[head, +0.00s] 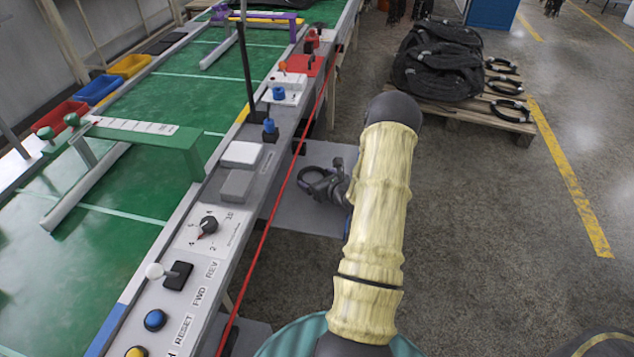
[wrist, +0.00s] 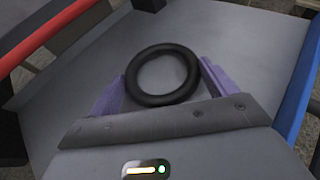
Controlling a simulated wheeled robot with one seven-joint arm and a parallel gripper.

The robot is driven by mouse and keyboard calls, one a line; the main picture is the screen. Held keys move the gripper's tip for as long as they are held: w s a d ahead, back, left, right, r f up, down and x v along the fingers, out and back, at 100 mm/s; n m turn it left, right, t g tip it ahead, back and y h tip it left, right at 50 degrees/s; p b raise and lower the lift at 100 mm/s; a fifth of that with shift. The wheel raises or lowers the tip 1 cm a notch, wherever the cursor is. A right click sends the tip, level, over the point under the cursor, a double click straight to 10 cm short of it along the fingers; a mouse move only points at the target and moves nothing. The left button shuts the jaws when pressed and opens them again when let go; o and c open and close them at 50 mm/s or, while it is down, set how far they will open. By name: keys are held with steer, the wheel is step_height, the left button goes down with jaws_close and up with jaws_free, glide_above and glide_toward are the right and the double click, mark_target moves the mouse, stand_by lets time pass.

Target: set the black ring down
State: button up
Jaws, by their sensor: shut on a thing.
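The black ring (wrist: 165,99) sits between the two purple fingers of my gripper (wrist: 162,74) in the wrist view. The fingers press on its left and right sides. A flat grey surface (wrist: 235,40) lies beneath it; I cannot tell whether the ring touches it. In the head view, the ring (head: 312,186) and my dark gripper (head: 325,182) are over a grey panel (head: 312,218) beside the conveyor's control rail. My pale-sleeved arm hides part of the panel.
A green conveyor (head: 120,190) with a control rail (head: 200,240) runs along the left. A red cord (head: 270,215) runs beside the rail, close to my gripper. At right, a wooden pallet (head: 470,115) holds black hose coils (head: 437,62) and several black rings (head: 510,110).

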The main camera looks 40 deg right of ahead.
steer(key=shift+f, duration=0.15)
steer(key=o, duration=0.9)
steer(key=shift+c, duration=0.2)
steer(key=shift+s+r, duration=0.15)
steer(key=shift+r, duration=0.1)
steer(key=p+v, duration=0.1)
steer(key=v, duration=1)
steer(key=shift+s, duration=0.4)
steer(key=shift+w, duration=0.1)
